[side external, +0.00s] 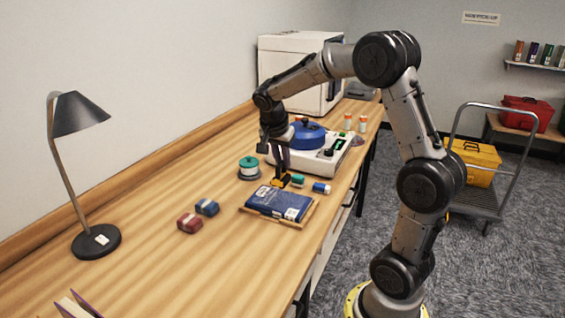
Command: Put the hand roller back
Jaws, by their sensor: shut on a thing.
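My gripper (281,172) points down over the middle of the table, just behind the blue packet. It is shut on a small dark piece with yellow at its lower end, which looks like the hand roller (281,182). The roller is small and partly hidden by the fingers, so its exact shape is unclear. It is low, near the back edge of the blue packet (280,203) on a brown board; I cannot tell whether it touches anything. A green cylinder (298,180) and a blue-and-white cylinder (321,187) lie to its right.
A white machine with a blue round lid (305,133) stands behind my gripper. A green-topped spool (249,167) is to the left.

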